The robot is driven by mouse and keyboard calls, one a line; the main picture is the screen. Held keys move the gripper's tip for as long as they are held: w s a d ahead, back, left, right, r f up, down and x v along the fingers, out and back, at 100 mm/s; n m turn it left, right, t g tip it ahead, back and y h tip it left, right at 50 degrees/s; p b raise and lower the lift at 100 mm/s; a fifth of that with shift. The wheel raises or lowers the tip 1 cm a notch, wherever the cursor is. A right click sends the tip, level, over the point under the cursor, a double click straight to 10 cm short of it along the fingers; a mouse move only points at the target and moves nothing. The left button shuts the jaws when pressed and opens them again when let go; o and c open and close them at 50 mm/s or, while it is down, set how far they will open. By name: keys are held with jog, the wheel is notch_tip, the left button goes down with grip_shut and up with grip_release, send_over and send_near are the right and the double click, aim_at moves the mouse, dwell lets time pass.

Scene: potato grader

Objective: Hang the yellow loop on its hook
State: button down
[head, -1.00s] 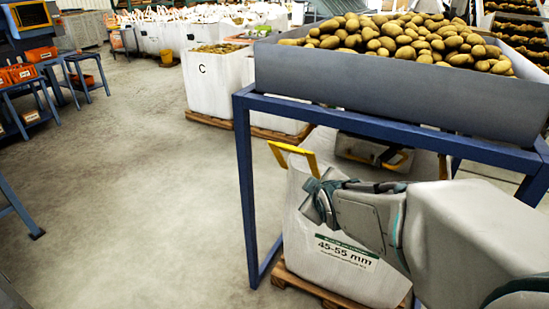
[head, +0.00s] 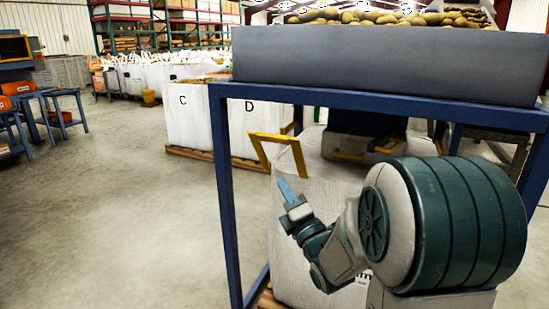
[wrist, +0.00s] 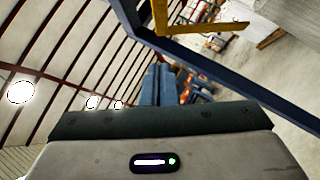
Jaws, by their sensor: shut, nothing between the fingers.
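The yellow loop (head: 275,138) stands up from the near left top corner of the white bag (head: 310,230) in the head view. My gripper (head: 285,188) is shut and empty, its blue fingers pointing up just below the loop and apart from it, in front of the bag. In the wrist view the shut fingers (wrist: 158,84) point up the picture, and part of a yellow strap (wrist: 200,27), likely the loop, crosses above and right of them. Yellow parts (head: 349,155) show by the dark outlet under the hopper; I cannot tell which piece is the loop's hook.
A blue frame (head: 225,190) carries the grey potato hopper (head: 390,65) over the bag; its left post and top rail are close to my gripper. Other white bags (head: 190,115) stand behind. The floor (head: 120,200) at left is clear.

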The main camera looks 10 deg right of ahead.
send_near(269, 138)
jog(key=w+a, duration=0.3)
jog(key=shift+w+d+r, duration=0.4)
jog(key=shift+w+r, duration=0.1)
jog(key=shift+w, duration=0.1)
jog(key=shift+w+d+r, duration=0.35)
jog(key=shift+w+r, duration=0.1)
jog(key=shift+w, duration=0.2)
jog(key=shift+r, duration=0.15)
